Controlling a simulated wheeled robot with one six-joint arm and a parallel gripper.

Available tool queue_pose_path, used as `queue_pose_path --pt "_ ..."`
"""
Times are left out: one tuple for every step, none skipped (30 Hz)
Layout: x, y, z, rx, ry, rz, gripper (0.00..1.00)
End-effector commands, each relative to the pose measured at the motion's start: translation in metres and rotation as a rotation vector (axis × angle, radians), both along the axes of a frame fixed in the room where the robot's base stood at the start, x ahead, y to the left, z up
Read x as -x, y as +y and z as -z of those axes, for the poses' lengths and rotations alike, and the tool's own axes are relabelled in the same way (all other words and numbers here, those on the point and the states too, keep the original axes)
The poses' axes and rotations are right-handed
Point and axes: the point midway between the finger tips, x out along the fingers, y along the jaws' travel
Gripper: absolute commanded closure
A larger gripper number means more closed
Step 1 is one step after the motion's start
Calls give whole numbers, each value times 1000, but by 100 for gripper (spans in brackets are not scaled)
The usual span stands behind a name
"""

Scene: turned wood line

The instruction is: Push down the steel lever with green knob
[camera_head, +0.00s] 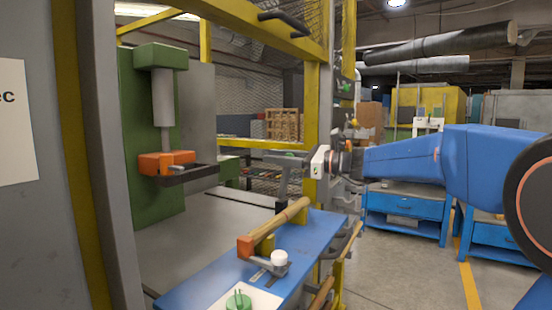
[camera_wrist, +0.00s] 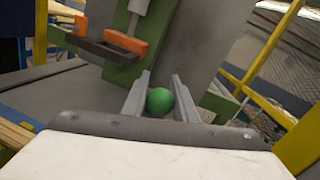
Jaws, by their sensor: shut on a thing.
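The green knob (camera_wrist: 160,101) is a round ball between the two fingers of my gripper (camera_wrist: 160,96) in the wrist view, and the fingers are shut on it. In the head view my gripper (camera_head: 285,158) reaches in from the right, beside the yellow frame post. A grey steel lever (camera_head: 282,186) stands below the fingers, rising from a dark base at the far end of the blue bench. The knob is mostly hidden by the fingers in the head view.
A turned wooden piece (camera_head: 280,222) lies on the blue bench (camera_head: 205,285), near a white-knobbed clamp (camera_head: 279,258) and a green part (camera_head: 238,302). A green press with an orange head (camera_head: 166,161) stands behind. Yellow posts (camera_head: 312,120) enclose the machine.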

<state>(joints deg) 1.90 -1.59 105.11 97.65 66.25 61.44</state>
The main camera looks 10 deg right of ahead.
Motion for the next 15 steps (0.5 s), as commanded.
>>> queue_pose_path --pt "1 -2 1 -12 -6 1 100" --pt "2 -3 1 -20 -12 1 100" --pt "3 -5 1 -36 -23 1 100" --pt "4 -6 1 -48 -32 1 100" --pt "5 -8 1 -63 -41 1 100" --pt "7 -10 1 -84 -56 1 100" --pt "8 -13 1 -99 -68 1 100" --pt "10 -15 2 -118 -81 0 100" --pt "12 -18 2 -143 -99 1 100" --pt "14 -20 2 -164 -113 1 100" --pt "15 -23 3 -184 -128 2 100" --pt "18 -26 3 -212 -148 3 100" --pt "20 -29 3 -233 -162 2 100" --pt "21 -31 4 -253 -177 2 100" --pt "23 -34 5 -278 -196 2 100"
